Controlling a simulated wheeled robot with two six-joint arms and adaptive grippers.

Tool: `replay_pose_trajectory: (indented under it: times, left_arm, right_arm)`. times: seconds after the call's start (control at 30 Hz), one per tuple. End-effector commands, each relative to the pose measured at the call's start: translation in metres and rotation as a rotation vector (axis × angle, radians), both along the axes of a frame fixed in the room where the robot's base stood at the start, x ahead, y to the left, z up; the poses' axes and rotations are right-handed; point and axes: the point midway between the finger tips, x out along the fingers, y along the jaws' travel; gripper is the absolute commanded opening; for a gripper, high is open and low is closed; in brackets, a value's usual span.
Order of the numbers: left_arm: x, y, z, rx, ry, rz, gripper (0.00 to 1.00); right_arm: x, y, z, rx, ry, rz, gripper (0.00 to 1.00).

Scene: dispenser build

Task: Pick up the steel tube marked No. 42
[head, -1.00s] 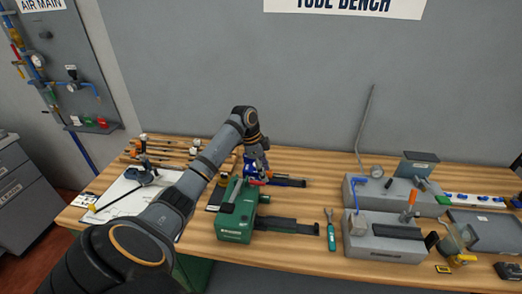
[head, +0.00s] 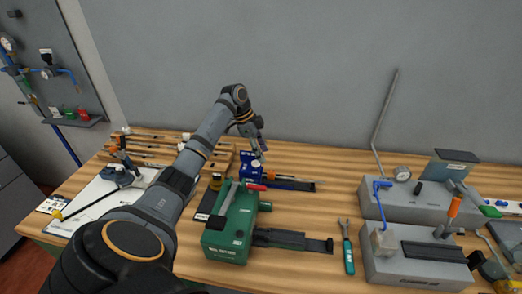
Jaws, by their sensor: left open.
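My left arm reaches over the bench from the lower left in the head view. My left gripper (head: 260,156) is open, just above and behind a small blue device (head: 262,170) with a dark rail. Several thin tubes lie on a wooden rack (head: 218,157) at the back left, partly hidden behind my arm. No No. 42 marking can be read, so I cannot tell which tube carries it. My right gripper is not in view.
A green machine (head: 231,225) with a dark rail stands in front of the blue device. A teal-handled tool (head: 348,256) lies to its right, then grey block fixtures (head: 415,262). A white sheet (head: 92,205) lies at left. Bare wood shows at the back middle.

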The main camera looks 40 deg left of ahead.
Motion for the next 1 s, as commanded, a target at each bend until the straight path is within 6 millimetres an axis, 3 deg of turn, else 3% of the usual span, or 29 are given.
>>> replay_pose_trajectory:
  times: [0.2, 0.53, 0.7, 1.0]
  left_arm:
    - [0.006, -0.012, -0.029, -0.003, 0.004, -0.001, 0.47]
    - [0.017, -0.030, -0.080, -0.003, 0.002, 0.000, 0.47]
    - [0.019, -0.033, -0.092, 0.000, 0.002, 0.001, 0.47]
    - [0.020, -0.033, -0.094, 0.000, 0.001, 0.000, 0.47]
  right_arm:
    - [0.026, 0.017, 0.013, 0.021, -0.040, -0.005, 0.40]
    - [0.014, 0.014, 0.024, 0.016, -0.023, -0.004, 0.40]
    - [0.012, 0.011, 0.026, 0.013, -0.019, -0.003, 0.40]
    - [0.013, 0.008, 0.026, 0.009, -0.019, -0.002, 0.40]
